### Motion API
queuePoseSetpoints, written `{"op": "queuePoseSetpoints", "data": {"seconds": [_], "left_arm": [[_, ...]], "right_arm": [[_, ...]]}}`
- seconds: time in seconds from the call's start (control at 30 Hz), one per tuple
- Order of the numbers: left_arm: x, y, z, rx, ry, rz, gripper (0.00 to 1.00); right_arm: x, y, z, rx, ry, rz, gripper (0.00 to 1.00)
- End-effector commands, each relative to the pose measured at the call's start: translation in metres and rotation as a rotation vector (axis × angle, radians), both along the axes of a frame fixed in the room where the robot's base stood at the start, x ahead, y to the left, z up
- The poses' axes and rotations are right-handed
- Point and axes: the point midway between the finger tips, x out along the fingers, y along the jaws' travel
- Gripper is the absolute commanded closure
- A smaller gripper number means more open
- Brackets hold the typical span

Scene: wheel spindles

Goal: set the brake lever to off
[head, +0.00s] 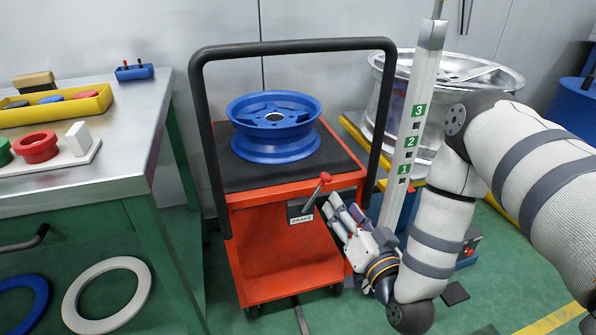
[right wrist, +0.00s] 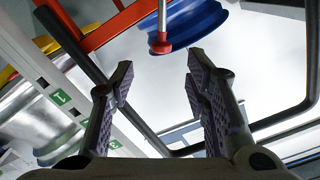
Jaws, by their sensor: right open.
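The brake lever (head: 317,192) is a thin rod with a red knob. It rises from a plate marked BRAKE (head: 301,212) on the front of the red cart (head: 275,250), tilted up to the right. My right gripper (head: 337,207) is open beside the lever, just to its right and a little below the knob. In the right wrist view, the red knob and rod (right wrist: 161,38) hang ahead of the open fingertips (right wrist: 157,72), roughly between them and apart from both. My left gripper is not in view.
A blue wheel rim (head: 275,127) lies on the cart's dark top, inside a black handle frame (head: 207,130). A white post (head: 409,135) numbered 1 to 3 stands at the right, before a large silver wheel (head: 474,72). A workbench (head: 140,110) with parts stands at the left.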

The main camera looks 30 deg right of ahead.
Motion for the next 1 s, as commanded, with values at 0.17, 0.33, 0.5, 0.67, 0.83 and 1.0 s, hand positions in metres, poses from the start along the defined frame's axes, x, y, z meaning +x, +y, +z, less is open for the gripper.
{"op": "queuePoseSetpoints", "data": {"seconds": [0.17, 0.33, 0.5, 0.67, 0.83, 1.0], "left_arm": [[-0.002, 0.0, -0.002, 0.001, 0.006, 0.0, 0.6], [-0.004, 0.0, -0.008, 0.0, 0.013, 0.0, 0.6], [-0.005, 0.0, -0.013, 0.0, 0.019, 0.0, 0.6], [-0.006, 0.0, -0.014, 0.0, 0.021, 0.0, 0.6], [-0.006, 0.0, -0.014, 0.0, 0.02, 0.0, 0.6], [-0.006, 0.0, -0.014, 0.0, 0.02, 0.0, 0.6]], "right_arm": [[0.026, -0.007, 0.004, -0.002, -0.017, -0.003, 0.57], [0.069, -0.017, 0.002, -0.002, -0.014, -0.002, 0.57], [0.102, -0.025, 0.001, -0.001, -0.01, -0.002, 0.57], [0.116, -0.028, 0.002, -0.001, -0.008, -0.001, 0.57], [0.118, -0.028, 0.002, -0.001, -0.008, -0.001, 0.57], [0.118, -0.028, 0.002, -0.001, -0.008, -0.001, 0.77]]}}
